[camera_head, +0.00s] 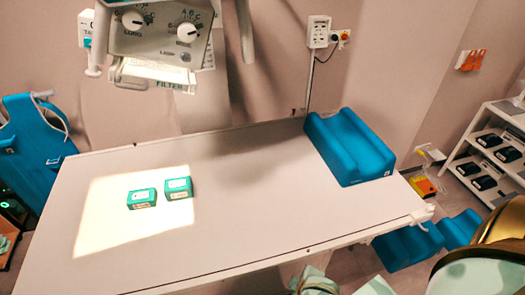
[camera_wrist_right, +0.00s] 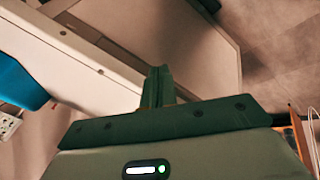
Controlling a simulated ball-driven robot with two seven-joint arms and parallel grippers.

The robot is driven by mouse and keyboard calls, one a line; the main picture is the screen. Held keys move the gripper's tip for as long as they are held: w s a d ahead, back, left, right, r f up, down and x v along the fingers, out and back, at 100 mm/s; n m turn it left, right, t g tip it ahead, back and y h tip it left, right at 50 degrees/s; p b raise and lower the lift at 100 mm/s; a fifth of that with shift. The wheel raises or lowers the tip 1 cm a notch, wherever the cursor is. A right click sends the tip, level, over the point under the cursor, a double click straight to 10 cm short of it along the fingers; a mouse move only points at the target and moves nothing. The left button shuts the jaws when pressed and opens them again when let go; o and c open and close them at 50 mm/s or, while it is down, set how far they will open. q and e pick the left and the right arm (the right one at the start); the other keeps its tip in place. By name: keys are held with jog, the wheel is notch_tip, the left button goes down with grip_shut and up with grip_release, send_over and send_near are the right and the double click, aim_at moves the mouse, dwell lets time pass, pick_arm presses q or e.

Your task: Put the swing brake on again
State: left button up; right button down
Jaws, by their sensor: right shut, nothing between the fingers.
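The X-ray tube head (camera_head: 160,30) hangs over the back left of the table in the head view, cut off by the top edge. Its front has two round white knobs, the left one (camera_head: 132,20) and the right one (camera_head: 188,32). A white lever-like rod (camera_head: 94,50) hangs at its left and a grey one (camera_head: 246,35) at its right. I cannot tell which part is the swing brake or how it is set. My right gripper (camera_wrist_right: 158,87) is shut and empty in the right wrist view, apart from the tube head.
The long white table (camera_head: 250,220) fills the middle. Two small green boxes lie in a lit patch, the left (camera_head: 142,199) and the right (camera_head: 178,188). A blue cushion (camera_head: 350,146) sits at the table's right end. A white shelf cart (camera_head: 490,150) stands right.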

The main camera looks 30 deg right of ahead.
jog(key=w+a+r+n+t+y+p, duration=0.1)
jog(key=w+a+r+t+y+p, duration=0.25)
jog(key=r, duration=1.25)
jog(key=w+a+r+t+y+p, duration=0.1)
jog(key=w+a+r+t+y, duration=0.4)
jog(key=r, duration=1.1)
jog(key=w+a+r+n+t+y+p, duration=0.1)
jog(key=w+a+r+t+y+p, duration=0.35)
jog(key=r, duration=1.05)
jog(key=w+d+r+m+t+h+b, duration=0.1)
jog(key=d+r+t, duration=0.15)
jog(key=r, duration=0.35)
jog(key=w+d+r+m+t+b, duration=0.1)
jog(key=d+r+m+t, duration=0.15)
jog(key=r, duration=0.35)
jog(key=d+r+m+t+h, duration=0.2)
jog(key=d+r+m+h, duration=0.2)
jog(key=m+h, duration=0.3)
jog(key=w+d+r+m+t+h, duration=0.1)
jog(key=d+r+m+h, duration=0.2)
jog(key=d+m+h, duration=0.3)
jog(key=shift+r+m+t+h, duration=0.4)
jog(key=shift+m+h, duration=0.1)
jog(key=shift+m, duration=0.25)
jog(key=shift+w, duration=0.15)
